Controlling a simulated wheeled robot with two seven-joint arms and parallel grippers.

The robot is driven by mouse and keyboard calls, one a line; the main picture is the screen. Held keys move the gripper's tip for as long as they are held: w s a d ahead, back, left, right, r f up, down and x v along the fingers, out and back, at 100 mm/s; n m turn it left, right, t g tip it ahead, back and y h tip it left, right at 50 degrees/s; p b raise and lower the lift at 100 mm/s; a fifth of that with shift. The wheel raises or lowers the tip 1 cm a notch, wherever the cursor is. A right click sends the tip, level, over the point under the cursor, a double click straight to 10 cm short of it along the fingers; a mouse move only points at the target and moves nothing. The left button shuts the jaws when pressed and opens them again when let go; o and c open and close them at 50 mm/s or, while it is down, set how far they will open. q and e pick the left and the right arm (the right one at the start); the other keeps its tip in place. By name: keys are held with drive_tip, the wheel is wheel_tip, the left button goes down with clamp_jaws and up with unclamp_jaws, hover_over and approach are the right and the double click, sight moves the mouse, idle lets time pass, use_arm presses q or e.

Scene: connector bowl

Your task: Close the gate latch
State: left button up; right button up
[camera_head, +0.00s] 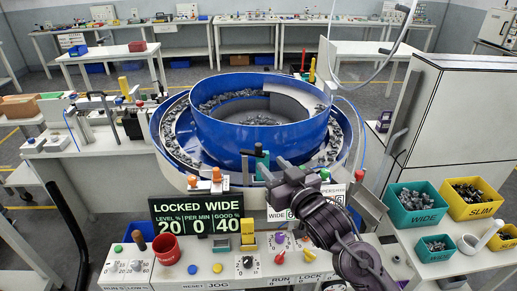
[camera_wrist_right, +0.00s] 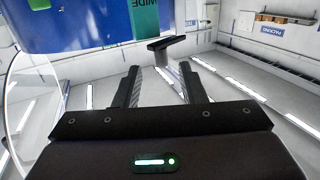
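The blue bowl feeder (camera_head: 235,125) stands at the middle of the bench in the head view. At its front rim, a small dark lever (camera_head: 252,152) sits by a teal piece. In the right wrist view, a dark crossbar on a grey stem (camera_wrist_right: 165,43) stands just beyond the fingertips, below a teal plate marked WIDE (camera_wrist_right: 146,18); I cannot tell for sure that this is the gate latch. My right gripper (camera_head: 272,172) is at the bowl's front. In the right wrist view my right gripper (camera_wrist_right: 160,78) is open, with nothing between its fingers. My left gripper is not in view.
A display (camera_head: 203,218) reads LOCKED WIDE.

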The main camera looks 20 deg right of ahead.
sight(260, 150)
drive_tip(key=shift+w+r+p, duration=0.3)
drive_tip(key=shift+w+r, duration=0.25)
drive_tip(key=shift+w, duration=0.1)
drive_tip(key=w, duration=0.1)
drive_tip(key=w+p, duration=0.1)
drive_tip(key=w, duration=0.1)
drive_tip(key=w+p, duration=0.1)
drive_tip(key=w, duration=0.1)
drive_tip(key=shift+w+a, duration=0.15)
drive_tip(key=shift+a, duration=0.25)
drive_tip(key=shift+w+a+f, duration=0.1)
drive_tip(key=shift+w+f, duration=0.05)
drive_tip(key=shift+w, duration=0.55)
clamp_jaws()
